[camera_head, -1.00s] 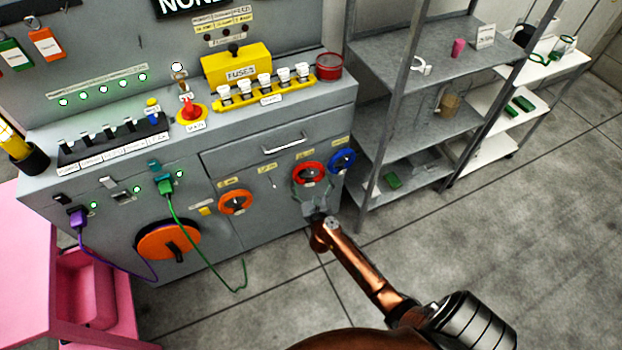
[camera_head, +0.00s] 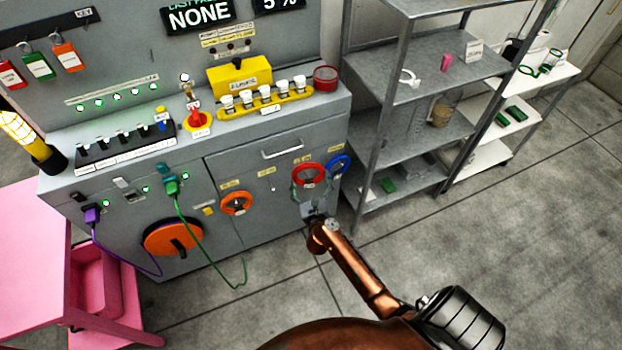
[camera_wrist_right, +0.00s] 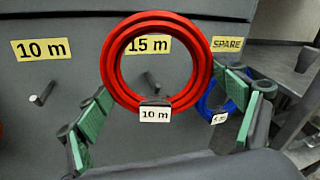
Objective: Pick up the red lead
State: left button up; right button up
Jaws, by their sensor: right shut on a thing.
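The red lead (camera_head: 297,172) is a coiled ring at the front of the grey cabinet, below its drawer. In the right wrist view the red lead (camera_wrist_right: 108,65) carries a white "10 m" tag and lies in front of the yellow "15 m" label (camera_wrist_right: 130,45). A dark peg shows through its middle; I cannot tell whether the lead rests on it. My right gripper (camera_head: 311,194) is shut on the red lead, with green finger pads at either side of its lower part, as the right wrist view (camera_wrist_right: 165,122) shows. My left gripper is not in view.
A blue lead (camera_head: 338,165) hangs close on the right, an orange lead (camera_head: 236,203) on the left. A green cable (camera_head: 200,240) droops from its plug. Grey shelves (camera_head: 425,75) stand right of the cabinet; a pink table (camera_head: 35,235) stands left. Floor at right is clear.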

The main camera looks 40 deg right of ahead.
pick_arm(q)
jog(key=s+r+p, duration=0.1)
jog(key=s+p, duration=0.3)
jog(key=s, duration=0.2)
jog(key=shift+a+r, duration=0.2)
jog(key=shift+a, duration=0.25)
pick_arm(e)
jog(key=s+a+r, duration=0.3)
jog(key=s+r, duration=0.2)
jog(key=s, duration=0.4)
jog(key=shift+s+a+r, duration=0.2)
jog(key=shift+a+r, duration=0.05)
jog(key=shift+a, duration=0.15)
